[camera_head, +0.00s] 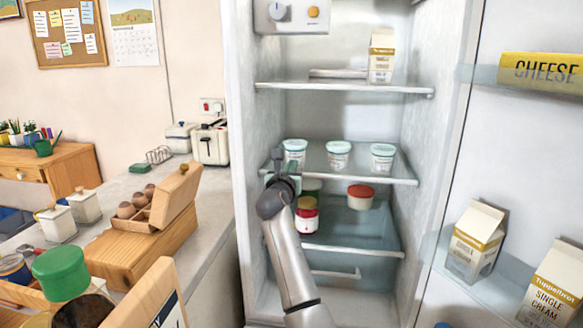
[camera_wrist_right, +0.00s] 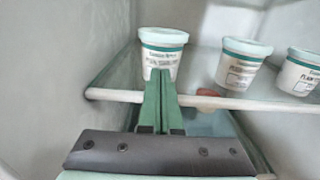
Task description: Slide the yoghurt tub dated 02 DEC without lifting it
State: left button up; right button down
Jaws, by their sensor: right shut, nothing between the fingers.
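Three white yoghurt tubs with green bands stand upright in a row on the middle glass fridge shelf (camera_head: 402,178): a left tub (camera_head: 295,147), a middle tub (camera_head: 338,156) and a right tub (camera_head: 382,159). In the right wrist view the left tub (camera_wrist_right: 161,45), middle tub (camera_wrist_right: 242,64) and right tub (camera_wrist_right: 301,73) show printed labels, but I cannot read a date on any. My right gripper (camera_head: 281,163) is at the shelf's front left. Its green fingers (camera_wrist_right: 160,90) are shut and empty, overlapping the left tub's lower front; I cannot tell if they touch it.
A carton (camera_head: 381,58) stands on the upper shelf (camera_head: 345,88). Below the tubs are a red-lidded pot (camera_head: 360,192) and a red-and-white jar (camera_head: 306,218). The fridge's left wall (camera_wrist_right: 65,60) is close to the left tub. The open door at right holds cartons (camera_head: 474,241) and cheese (camera_head: 541,72).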

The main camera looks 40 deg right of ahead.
aim_at(294, 158)
jog(key=shift+w+d+r, duration=0.2)
jog(key=shift+w+d, duration=0.1)
jog(key=shift+d, duration=0.05)
jog(key=p+x, duration=0.2)
jog(key=x, duration=0.2)
jog(key=shift+w+d, duration=0.15)
jog(key=shift+w, duration=0.05)
pick_arm(q)
jog(key=shift+s+a+r, duration=0.3)
jog(key=shift+a+r, duration=0.35)
jog(key=shift+r, duration=0.15)
pick_arm(e)
jog(key=shift+w+d+f, duration=0.2)
jog(key=shift+w+d, duration=0.15)
jog(key=shift+d, duration=0.3)
pick_arm(q)
jog(key=shift+r+p, duration=0.1)
jog(key=shift+p, duration=0.2)
